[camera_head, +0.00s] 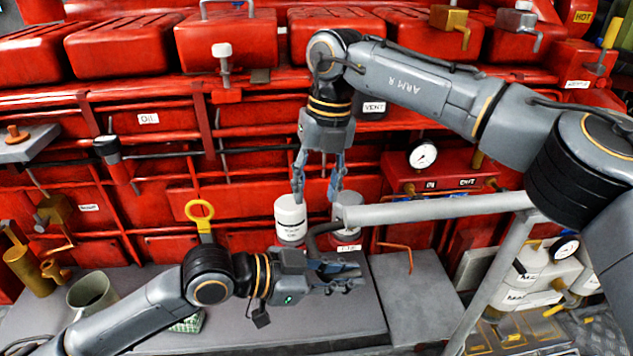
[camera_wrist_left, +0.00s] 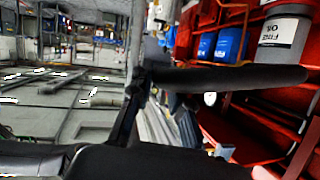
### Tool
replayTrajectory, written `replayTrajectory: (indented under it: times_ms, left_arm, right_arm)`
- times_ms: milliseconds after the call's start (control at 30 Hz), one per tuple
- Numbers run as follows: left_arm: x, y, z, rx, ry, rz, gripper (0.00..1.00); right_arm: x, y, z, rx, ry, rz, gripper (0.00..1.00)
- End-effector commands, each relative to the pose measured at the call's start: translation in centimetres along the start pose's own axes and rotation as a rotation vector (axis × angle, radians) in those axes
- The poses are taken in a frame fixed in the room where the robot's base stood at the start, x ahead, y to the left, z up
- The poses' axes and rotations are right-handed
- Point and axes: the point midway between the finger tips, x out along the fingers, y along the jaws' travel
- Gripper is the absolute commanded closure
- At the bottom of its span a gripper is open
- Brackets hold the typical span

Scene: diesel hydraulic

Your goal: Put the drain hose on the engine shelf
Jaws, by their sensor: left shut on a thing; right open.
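The drain hose is a black curved tube (camera_head: 313,243) beside my left gripper (camera_head: 345,274), which is shut on it. In the left wrist view the hose (camera_wrist_left: 230,77) runs across from the jaw to the right; its held end is partly hidden. A flat grey shelf (camera_head: 270,320) lies in front of the red engine, below my left gripper; I cannot tell whether it is the engine shelf. My right gripper (camera_head: 318,190) is open, pointing down, its fingertips above a white labelled canister (camera_head: 290,222) and a grey canister (camera_head: 347,207).
A grey rail (camera_head: 440,208) runs right of the canisters. A pressure gauge (camera_head: 423,156) is on the red engine. A grey-green mug (camera_head: 92,293) and a yellow ring handle (camera_head: 199,211) are at left. Blue containers (camera_wrist_left: 229,43) show in the left wrist view.

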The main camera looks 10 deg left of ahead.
Motion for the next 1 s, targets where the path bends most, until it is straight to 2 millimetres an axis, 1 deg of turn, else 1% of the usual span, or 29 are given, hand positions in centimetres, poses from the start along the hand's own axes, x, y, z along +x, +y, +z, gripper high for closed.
replayTrajectory:
  times_ms: [167,400,500,600,700,800,1000]
  left_arm:
    - [0.0,0.0,-0.1,0.002,0.002,-0.001,1.00]
    - [0.0,0.0,-0.1,0.002,0.002,-0.001,1.00]
    - [0.0,0.0,-0.1,0.002,0.002,-0.001,1.00]
    - [0.0,0.0,-0.1,0.002,0.002,-0.001,1.00]
    - [0.0,0.0,-0.1,0.002,0.002,-0.001,1.00]
    - [0.0,0.0,-0.1,0.002,0.002,-0.001,1.00]
    - [0.0,0.0,-0.1,0.002,0.002,-0.001,1.00]
  right_arm:
    - [2.8,0.1,-0.1,-0.001,0.004,0.003,0.54]
    - [7.4,0.1,-0.1,-0.001,0.004,0.005,0.54]
    - [9.1,0.1,-0.1,0.000,0.003,0.005,0.54]
    - [10.2,0.1,0.0,0.001,0.001,0.005,0.54]
    - [11.0,0.1,0.0,0.001,0.001,0.006,0.54]
    - [11.4,0.1,0.0,0.001,0.000,0.006,0.54]
    - [11.5,0.1,0.0,0.001,-0.001,0.006,0.54]
